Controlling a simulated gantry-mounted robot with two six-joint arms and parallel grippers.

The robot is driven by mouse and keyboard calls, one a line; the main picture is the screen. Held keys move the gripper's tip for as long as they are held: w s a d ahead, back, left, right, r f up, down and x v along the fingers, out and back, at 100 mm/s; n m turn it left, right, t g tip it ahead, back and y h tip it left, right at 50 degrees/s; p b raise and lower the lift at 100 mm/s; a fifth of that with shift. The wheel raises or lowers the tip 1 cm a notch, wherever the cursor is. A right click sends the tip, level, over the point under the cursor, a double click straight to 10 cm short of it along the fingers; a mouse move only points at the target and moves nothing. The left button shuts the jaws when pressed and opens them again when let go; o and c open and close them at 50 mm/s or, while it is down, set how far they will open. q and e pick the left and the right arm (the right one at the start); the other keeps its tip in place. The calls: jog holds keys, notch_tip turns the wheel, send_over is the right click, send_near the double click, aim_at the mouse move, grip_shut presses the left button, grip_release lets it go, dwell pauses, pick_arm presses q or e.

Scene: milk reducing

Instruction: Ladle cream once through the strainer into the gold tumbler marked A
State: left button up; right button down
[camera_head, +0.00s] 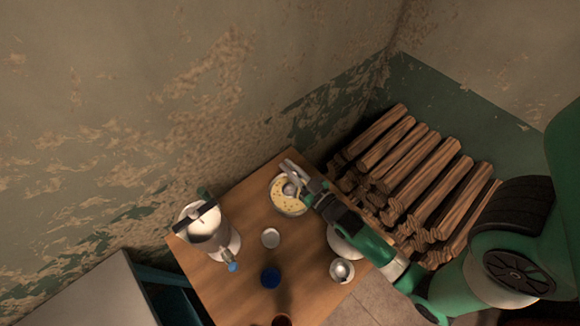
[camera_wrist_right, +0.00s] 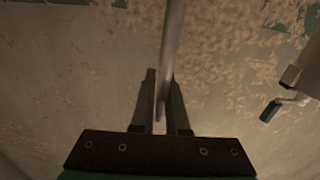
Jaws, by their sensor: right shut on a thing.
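My right gripper (camera_head: 306,184) is shut on the ladle's metal handle (camera_wrist_right: 170,60), which runs upward out of the wrist view from between the fingers. In the head view the ladle's round metal head (camera_head: 290,189) is over or in a bowl (camera_head: 279,209) of yellow, speckled cream near the table's far edge; its depth I cannot tell. A small metal bowl-like thing (camera_head: 342,270), perhaps the strainer, is near the table's right edge. A reddish-brown thing (camera_head: 282,321) is cut off at the bottom; I cannot tell whether it is the tumbler. No mark A is readable. My left gripper is out of view.
A large white vessel (camera_head: 222,238) with a dark bar across it stands at the table's left. A small pale disc (camera_head: 270,238), a blue round thing (camera_head: 270,276) and a white dish (camera_head: 340,246), partly behind my right arm, are on the table. Stacked logs (camera_head: 430,185) lie beyond it.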

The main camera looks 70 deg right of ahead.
jog(key=shift+f+b, duration=2.45)
jog(key=shift+f, duration=0.7)
jog(key=shift+r, duration=0.1)
notch_tip(320, 180, up, 8)
jog(key=p, duration=0.8)
jog(key=shift+w+r, duration=0.1)
jog(key=a+n+p, duration=0.1)
jog(key=p, duration=0.1)
jog(key=w+a+n+p, duration=0.1)
jog(key=p, duration=0.1)
jog(key=a+n+p, duration=0.1)
jog(key=p, duration=0.2)
jog(key=shift+w+a+r, duration=0.1)
jog(key=shift+w, duration=0.15)
